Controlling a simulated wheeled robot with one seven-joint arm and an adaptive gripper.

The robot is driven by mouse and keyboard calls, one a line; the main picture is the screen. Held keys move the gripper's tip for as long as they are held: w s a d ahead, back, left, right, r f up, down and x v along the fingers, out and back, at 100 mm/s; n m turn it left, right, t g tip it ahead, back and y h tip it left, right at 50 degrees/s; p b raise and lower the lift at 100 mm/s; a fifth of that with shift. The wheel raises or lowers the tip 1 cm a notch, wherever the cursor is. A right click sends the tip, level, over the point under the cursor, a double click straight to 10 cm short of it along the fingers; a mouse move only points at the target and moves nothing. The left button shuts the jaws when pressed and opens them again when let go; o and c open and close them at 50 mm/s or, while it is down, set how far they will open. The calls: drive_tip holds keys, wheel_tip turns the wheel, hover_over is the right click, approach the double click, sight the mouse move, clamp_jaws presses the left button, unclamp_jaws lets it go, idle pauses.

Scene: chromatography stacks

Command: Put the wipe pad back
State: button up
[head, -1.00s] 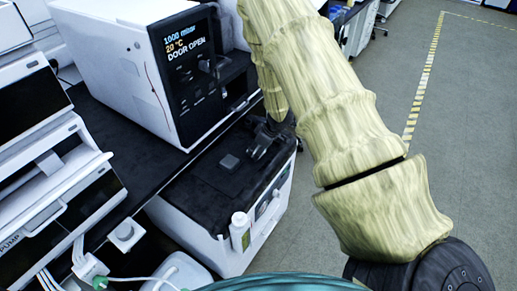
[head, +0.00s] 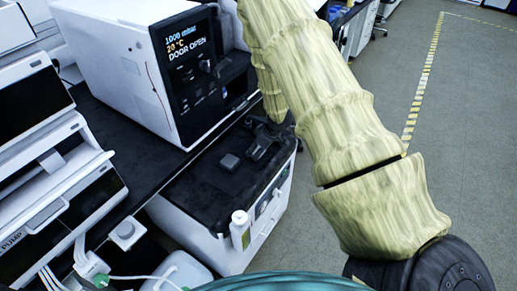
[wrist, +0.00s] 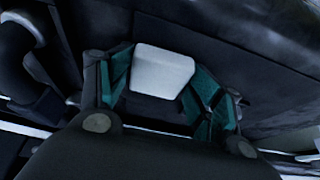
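A small grey block, which I take to be the wipe pad (head: 229,162), lies on the black top of the low white unit (head: 212,190) in the head view. In the wrist view the pad (wrist: 163,70) looks pale and sits ahead of and between my fingertips. My gripper (head: 256,152) is low over the same top, just right of the pad. Its teal-lined fingers (wrist: 160,88) are spread apart in the wrist view. Whether either finger touches the pad is hard to tell.
A white instrument (head: 135,65) reading "DOOR OPEN" stands behind on the black bench (head: 125,150). A white bottle (head: 240,230) stands at the unit's front. Stacked modules (head: 50,190) fill the left. Clear floor (head: 470,120) lies to the right.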

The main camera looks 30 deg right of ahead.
drive_tip(key=shift+o, duration=0.5)
drive_tip(key=shift+s+f, duration=0.1)
drive_tip(key=shift+f, duration=0.5)
drive_tip(key=shift+s+d+r, duration=0.1)
drive_tip(key=shift+d+r, duration=0.05)
drive_tip(key=shift+r, duration=0.2)
drive_tip(key=shift+r, duration=0.3)
drive_tip(key=v, duration=1.2)
drive_tip(key=shift+r, duration=0.25)
